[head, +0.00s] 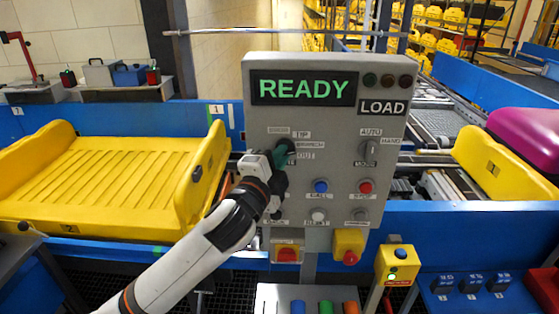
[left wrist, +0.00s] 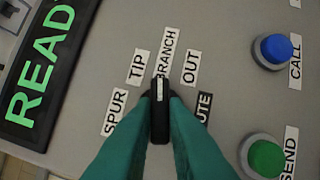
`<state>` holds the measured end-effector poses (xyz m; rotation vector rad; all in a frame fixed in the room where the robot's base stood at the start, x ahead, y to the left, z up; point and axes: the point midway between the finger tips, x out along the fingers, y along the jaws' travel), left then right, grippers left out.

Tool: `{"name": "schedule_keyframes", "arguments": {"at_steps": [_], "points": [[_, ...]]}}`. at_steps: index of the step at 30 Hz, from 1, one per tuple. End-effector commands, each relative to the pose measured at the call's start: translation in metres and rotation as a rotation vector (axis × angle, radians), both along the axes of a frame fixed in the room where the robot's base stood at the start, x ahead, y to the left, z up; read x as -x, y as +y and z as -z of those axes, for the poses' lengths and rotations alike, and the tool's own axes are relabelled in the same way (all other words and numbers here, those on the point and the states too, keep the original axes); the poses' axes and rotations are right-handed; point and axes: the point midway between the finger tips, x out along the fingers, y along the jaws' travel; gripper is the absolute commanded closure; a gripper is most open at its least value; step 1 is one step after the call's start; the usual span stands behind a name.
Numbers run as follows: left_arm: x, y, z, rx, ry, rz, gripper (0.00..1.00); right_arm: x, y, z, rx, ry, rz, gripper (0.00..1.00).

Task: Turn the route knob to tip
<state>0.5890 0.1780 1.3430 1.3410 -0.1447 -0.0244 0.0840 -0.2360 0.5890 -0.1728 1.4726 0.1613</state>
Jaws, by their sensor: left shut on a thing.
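The route knob (left wrist: 159,105) is a black knob with a white pointer line on the grey control panel (head: 330,210). My left gripper (left wrist: 160,112) is shut on it, with one teal finger on each side. The pointer line is directed at the BRANCH label (left wrist: 166,52). The TIP label (left wrist: 137,67) is just left of BRANCH in the left wrist view, with SPUR (left wrist: 115,112) further left and OUT (left wrist: 191,67) to the right. The ROUTE label is partly hidden by a finger. In the head view my left gripper (head: 280,157) hides most of the knob. My right gripper is not in view.
The panel display (head: 303,88) reads READY in green, beside a LOAD plate (head: 382,107). A blue CALL button (head: 320,186) and a red button (head: 365,187) sit right of the gripper. A yellow tray (head: 115,175) lies on the left; another yellow tray (head: 490,165) is at right.

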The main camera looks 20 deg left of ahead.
Motion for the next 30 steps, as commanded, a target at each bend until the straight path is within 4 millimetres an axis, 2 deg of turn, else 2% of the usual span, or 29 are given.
{"name": "schedule_keyframes", "arguments": {"at_steps": [1, 15, 22, 30], "points": [[0.000, -0.001, 0.005, 0.029, -0.006, 0.002, 1.00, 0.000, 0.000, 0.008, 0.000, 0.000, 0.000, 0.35], [0.000, -0.002, 0.009, 0.375, -0.106, 0.001, 1.00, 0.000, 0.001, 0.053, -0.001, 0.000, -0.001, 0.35], [-0.001, -0.003, 0.008, 0.510, -0.146, 0.002, 1.00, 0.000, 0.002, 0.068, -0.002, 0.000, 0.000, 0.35], [-0.001, -0.003, 0.006, 0.593, -0.170, 0.001, 1.00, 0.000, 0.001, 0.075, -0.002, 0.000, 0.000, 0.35]]}}
